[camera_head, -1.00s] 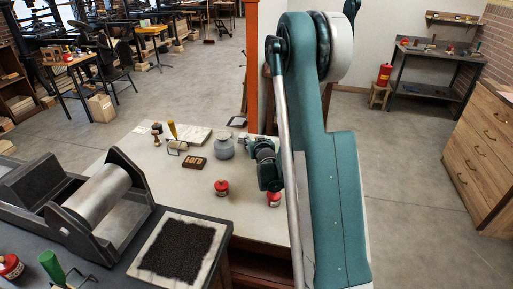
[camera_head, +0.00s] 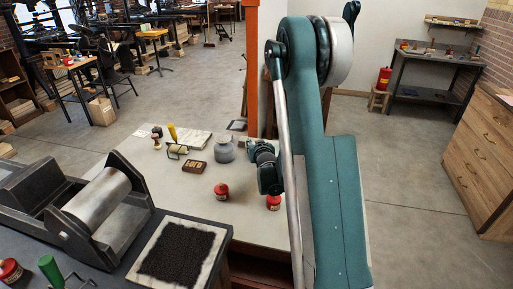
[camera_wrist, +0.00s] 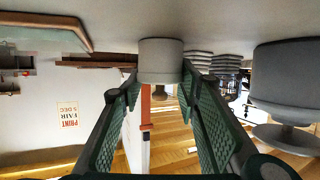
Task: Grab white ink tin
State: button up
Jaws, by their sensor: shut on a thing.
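In the wrist view, which shows the room upside down, my gripper (camera_wrist: 160,78) has its two green padded fingers either side of a small pale grey-white tin (camera_wrist: 160,57). It is shut on this tin, with the fingertips at its sides. I cannot tell whether the tin rests on the pale bench top or is just clear of it. In the head view, my arm hides the fingers and the tin.
In the wrist view, a large grey canister (camera_wrist: 288,80) stands close on the right, beside grey stacked discs (camera_wrist: 198,60).

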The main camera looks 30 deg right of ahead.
jog(key=shift+r, duration=0.15)
jog(key=shift+r+p, duration=1.3)
jog(key=shift+r, duration=3.55)
